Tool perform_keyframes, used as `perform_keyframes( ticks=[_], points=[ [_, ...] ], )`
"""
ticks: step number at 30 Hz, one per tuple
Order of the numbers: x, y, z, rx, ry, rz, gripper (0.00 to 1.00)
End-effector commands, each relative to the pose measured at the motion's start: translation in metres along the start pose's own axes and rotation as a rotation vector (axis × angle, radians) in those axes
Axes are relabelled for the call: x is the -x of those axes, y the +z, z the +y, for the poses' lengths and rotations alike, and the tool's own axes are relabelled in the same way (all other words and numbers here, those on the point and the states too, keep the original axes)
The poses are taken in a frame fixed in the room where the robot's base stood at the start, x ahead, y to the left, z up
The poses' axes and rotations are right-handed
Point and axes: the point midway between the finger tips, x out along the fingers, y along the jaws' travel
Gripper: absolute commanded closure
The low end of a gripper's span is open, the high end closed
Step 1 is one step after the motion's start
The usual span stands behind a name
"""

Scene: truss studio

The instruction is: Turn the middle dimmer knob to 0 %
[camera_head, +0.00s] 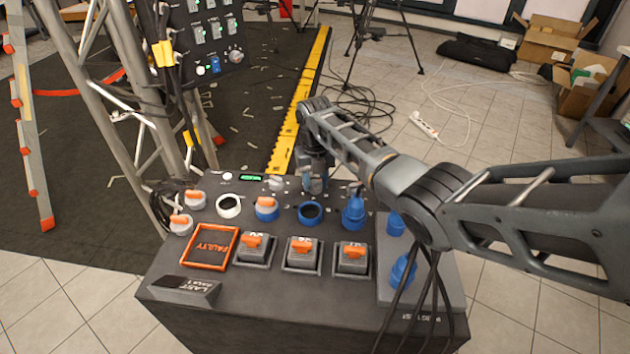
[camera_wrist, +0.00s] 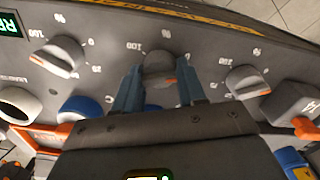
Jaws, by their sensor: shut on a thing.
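The middle dimmer knob (camera_wrist: 158,64) is grey with an orange pointer mark that faces down and slightly right in the wrist view. My gripper (camera_wrist: 159,80) is shut on this knob, with one blue finger on each side. The numbers 100 and 0 and a % sign are printed around the knob; the fingers hide part of the scale. Two similar dimmer knobs flank it, one on the left (camera_wrist: 62,58) and one on the right (camera_wrist: 247,80). In the head view my gripper (camera_head: 314,184) points down at the back of the console and hides the middle knob.
The dark console (camera_head: 250,308) holds blue and white sockets, a framed orange FAULTY tag (camera_head: 211,246) and several orange-levered switches in front of the knobs. A small green display (camera_head: 250,177) is at the back left. A metal truss (camera_head: 110,95) stands left.

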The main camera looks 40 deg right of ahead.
Motion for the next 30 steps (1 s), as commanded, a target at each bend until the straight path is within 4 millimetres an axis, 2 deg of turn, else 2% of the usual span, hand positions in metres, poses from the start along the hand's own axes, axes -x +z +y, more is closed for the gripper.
perform_keyframes(
  ticks=[11, 27, 28, 30],
  points=[
    [0.0009, 0.0008, 0.0002, 0.163, 0.000, -0.002, 0.90],
    [0.0011, 0.0008, 0.0004, 0.189, 0.000, -0.002, 0.90],
    [0.0011, 0.0008, 0.0004, 0.189, 0.000, -0.002, 0.59],
    [0.0010, 0.0007, 0.0003, 0.189, 0.000, -0.002, 0.52]
  ],
)
